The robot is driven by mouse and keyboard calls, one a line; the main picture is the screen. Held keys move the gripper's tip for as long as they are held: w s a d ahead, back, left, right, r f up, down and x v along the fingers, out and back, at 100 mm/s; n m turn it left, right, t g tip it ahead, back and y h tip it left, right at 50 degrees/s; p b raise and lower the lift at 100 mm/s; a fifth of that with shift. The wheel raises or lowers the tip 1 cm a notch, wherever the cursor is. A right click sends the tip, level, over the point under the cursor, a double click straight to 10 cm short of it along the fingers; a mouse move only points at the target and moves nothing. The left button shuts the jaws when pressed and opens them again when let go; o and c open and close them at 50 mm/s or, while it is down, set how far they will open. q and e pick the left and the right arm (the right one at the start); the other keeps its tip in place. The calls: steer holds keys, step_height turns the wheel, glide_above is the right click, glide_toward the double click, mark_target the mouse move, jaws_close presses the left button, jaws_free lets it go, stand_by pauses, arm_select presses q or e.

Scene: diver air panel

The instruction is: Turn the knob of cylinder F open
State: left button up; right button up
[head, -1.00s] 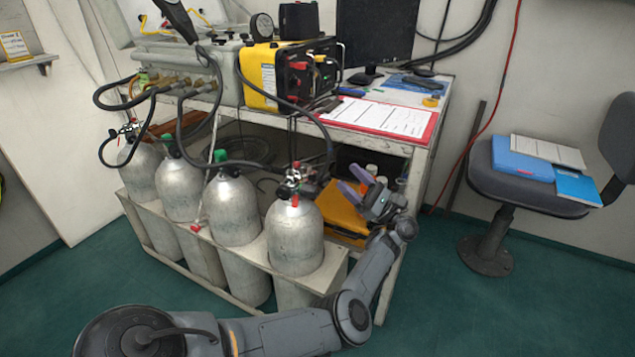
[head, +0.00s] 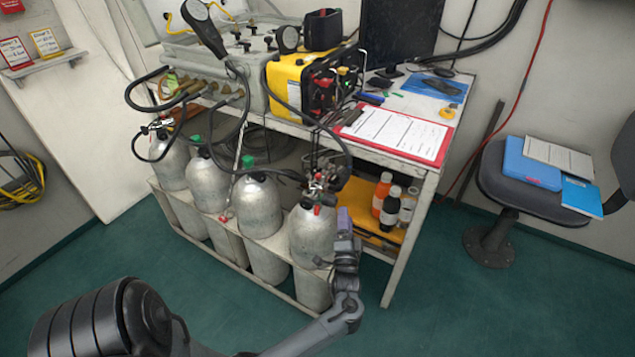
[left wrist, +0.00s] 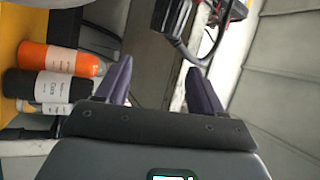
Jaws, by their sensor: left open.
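Several silver cylinders stand in a row in a white rack; I cannot read a letter on any, so I cannot tell which is F. The rightmost cylinder (head: 311,239) has a regulator and a small red part (head: 317,210) at its top. The two middle cylinders carry green knobs, one at the left (head: 196,139) and one at the right (head: 248,161). My left gripper (head: 344,217) is just right of the rightmost cylinder's top, its purple fingers pointing up. In the left wrist view its fingers (left wrist: 159,85) are apart with nothing held between them. My right gripper is not visible.
A white bench (head: 428,185) stands behind, with bottles (head: 391,207) on its lower shelf near my gripper. Black hoses (head: 285,175) loop over the cylinders. A chair (head: 530,185) is at the right. Green floor is free in front of it.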

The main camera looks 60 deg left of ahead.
mark_target(333, 196)
arm_select(q)
steer(key=a+b, duration=0.1)
steer(key=a, duration=0.1)
steer(key=a+m+g+b, duration=0.1)
steer(key=a, duration=0.2)
steer(key=a+r+g, duration=0.1)
steer(key=a, duration=0.2)
steer(key=shift+w+b, duration=0.15)
steer(key=shift+b, duration=0.25)
steer(key=shift+w+a+r+m, duration=0.25)
steer(key=shift+a+r+m, duration=0.05)
steer(key=shift+a, duration=0.35)
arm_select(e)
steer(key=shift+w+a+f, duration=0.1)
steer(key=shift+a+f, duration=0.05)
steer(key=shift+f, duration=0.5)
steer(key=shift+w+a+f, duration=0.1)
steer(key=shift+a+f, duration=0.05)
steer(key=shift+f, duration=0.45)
